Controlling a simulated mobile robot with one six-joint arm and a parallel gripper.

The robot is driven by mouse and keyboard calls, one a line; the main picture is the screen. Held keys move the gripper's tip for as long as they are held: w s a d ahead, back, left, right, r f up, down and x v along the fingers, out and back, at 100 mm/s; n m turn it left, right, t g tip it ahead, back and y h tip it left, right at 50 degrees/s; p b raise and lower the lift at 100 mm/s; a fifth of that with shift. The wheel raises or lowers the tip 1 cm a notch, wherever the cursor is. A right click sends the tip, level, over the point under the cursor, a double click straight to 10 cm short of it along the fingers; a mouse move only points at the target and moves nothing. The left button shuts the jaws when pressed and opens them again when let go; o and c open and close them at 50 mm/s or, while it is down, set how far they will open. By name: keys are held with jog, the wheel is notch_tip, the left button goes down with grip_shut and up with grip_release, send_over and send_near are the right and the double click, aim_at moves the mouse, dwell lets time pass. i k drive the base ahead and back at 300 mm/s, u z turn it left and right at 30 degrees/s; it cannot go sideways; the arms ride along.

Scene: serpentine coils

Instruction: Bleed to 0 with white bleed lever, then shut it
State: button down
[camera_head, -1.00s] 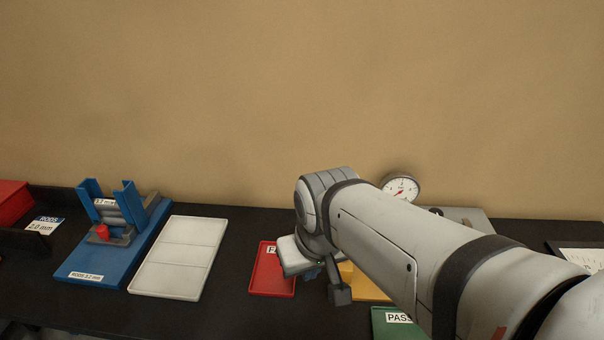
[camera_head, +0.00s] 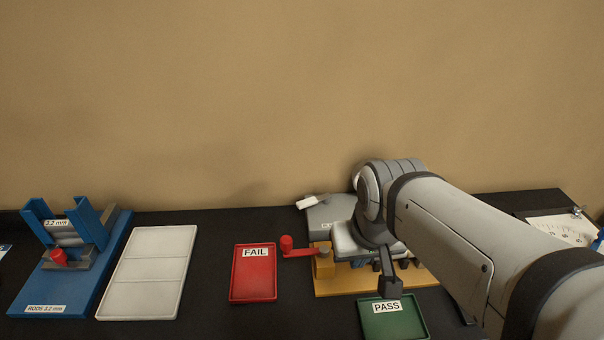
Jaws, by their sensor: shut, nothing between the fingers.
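The white bleed lever (camera_head: 307,202) shows at the upper left of a grey unit (camera_head: 322,217) near the back of the bench. It looks roughly level, tipped slightly; I cannot tell its exact setting. The pressure gauge is almost wholly hidden behind my wrist, so its reading cannot be seen. My gripper (camera_head: 391,287) points down in front of the grey unit, over the yellow fixture and near the green tray. It is shut and empty, and apart from the lever, which lies to its upper left.
A yellow fixture (camera_head: 330,284) with a red-knobbed crank (camera_head: 287,244) stands before the grey unit. A red FAIL tray (camera_head: 253,287), green PASS tray (camera_head: 378,326), white tray (camera_head: 150,262) and blue rod rack (camera_head: 44,299) stand around. A gauge-marked sheet (camera_head: 562,228) lies at right.

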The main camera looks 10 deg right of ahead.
aim_at(326, 198)
jog(key=z, duration=0.1)
jog(key=k, duration=1.2)
jog(key=u, duration=0.45)
jog(key=i, duration=1)
jog(key=u, duration=0.05)
